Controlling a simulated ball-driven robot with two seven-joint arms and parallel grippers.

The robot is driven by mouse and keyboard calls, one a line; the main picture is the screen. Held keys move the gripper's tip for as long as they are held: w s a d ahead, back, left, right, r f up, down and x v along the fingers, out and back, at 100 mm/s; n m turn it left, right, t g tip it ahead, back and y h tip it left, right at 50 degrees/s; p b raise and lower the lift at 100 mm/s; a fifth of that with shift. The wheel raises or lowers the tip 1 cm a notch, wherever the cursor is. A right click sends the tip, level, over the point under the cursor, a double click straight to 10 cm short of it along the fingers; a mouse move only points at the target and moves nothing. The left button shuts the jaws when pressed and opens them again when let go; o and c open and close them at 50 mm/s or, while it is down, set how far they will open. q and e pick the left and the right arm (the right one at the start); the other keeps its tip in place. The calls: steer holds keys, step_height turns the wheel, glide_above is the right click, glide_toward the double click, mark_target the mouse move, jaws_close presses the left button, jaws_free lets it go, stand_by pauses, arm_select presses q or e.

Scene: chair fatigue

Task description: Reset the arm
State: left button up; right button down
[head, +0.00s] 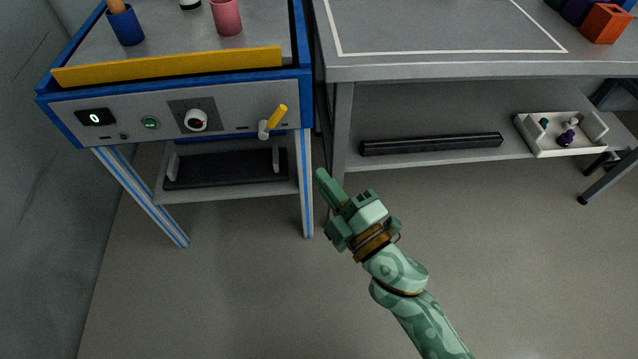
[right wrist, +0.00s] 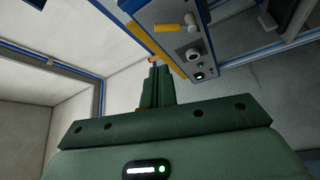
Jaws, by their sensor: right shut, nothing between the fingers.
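My right arm (head: 405,285) is green and reaches up from the bottom right in the head view. My right gripper (head: 322,176) is shut and empty, in the air in front of the gap between the blue-framed bench (head: 300,90) and the grey table (head: 400,70). In the right wrist view the closed fingers (right wrist: 155,70) point toward the bench's panel, apart from it. A yellow-handled lever (head: 276,117) sits on that panel, up and left of the gripper in the head view. My left gripper is not in view.
A yellow bar (head: 170,66) runs along the bench top. A white tray (head: 560,150) and a black bar (head: 430,144) lie on the table's lower shelf. The floor in front is clear.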

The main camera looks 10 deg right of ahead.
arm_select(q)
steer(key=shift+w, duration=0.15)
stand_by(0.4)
